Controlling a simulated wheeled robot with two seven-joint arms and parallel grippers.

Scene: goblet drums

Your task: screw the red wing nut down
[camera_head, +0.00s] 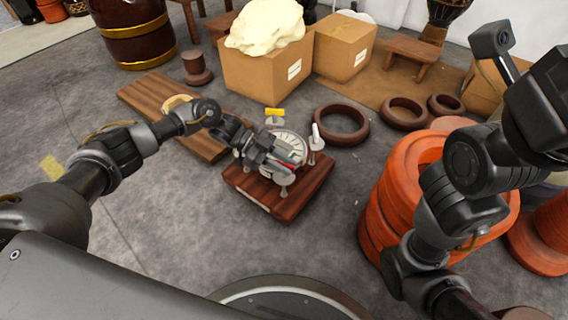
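A round pale metal plate or drum head (293,139) sits on a dark red wooden board (250,194) on the floor. A little of the red wing nut (287,168) shows at the near side of the plate, beside and partly under my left gripper (285,160). The gripper reaches in from the left over the plate and hides most of the nut. Whether its fingers are closed on the nut is too small to tell. A yellow wing nut (275,113) stands at the back and a white wing nut (316,132) at the right. My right arm is at the right; its gripper is not visible.
Orange stacked rings (388,215) stand on the right near my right arm. Dark rings (342,124) lie behind the board. Cardboard boxes (262,77) stand at the back, one bearing a cream lump (264,26).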

